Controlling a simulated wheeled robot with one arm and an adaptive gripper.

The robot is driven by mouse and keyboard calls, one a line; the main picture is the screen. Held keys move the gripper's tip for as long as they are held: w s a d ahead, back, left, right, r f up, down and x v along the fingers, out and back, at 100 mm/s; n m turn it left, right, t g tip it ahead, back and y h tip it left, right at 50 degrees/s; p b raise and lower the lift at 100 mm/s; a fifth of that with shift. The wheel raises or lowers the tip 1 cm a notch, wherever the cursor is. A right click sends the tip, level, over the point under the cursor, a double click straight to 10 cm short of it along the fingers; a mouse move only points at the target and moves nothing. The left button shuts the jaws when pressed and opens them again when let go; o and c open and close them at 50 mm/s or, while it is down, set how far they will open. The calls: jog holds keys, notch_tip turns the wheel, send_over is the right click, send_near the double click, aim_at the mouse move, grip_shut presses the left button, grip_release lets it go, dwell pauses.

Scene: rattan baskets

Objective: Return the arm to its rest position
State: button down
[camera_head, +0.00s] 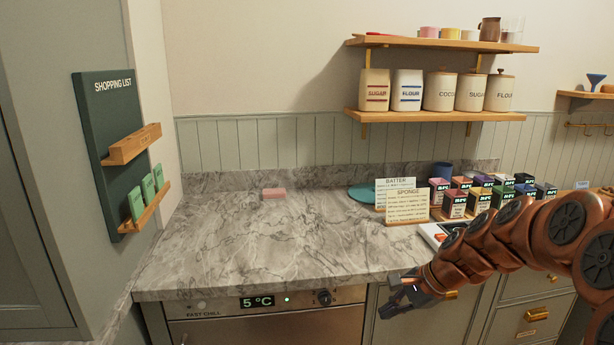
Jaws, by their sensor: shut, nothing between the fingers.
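My copper-coloured arm (500,235) reaches in from the right edge, bent down and to the left in front of the counter. My gripper (389,297) is dark and hangs just off the counter's front edge, pointing left and slightly down. Its fingers look closed and hold nothing visible. The arm covers part of the counter's right side and the drawers below.
Recipe cards (407,206), a teal disc (366,194) and several small labelled boxes (454,204) stand behind the arm. The fast chill unit (265,325) is below.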

jog(key=s+a+r+n+g+h+p, duration=0.15)
jog(key=s+n, duration=0.25)
jog(key=s, duration=0.5)
jog(key=s+a+r+n+g+h+b, duration=0.1)
jog(key=s+a+n+g, duration=0.2)
jog(key=s, duration=0.6)
jog(key=s+d+n+h, duration=0.2)
jog(key=s+n, duration=0.1)
jog(key=s, duration=0.5)
jog(key=s+d+f+n+h+p, duration=0.1)
jog(key=s+n, duration=0.3)
jog(key=s, duration=0.4)
jog(key=shift+d+h, duration=0.35)
jog(key=shift+d, duration=0.55)
jog(key=shift+g, duration=0.25)
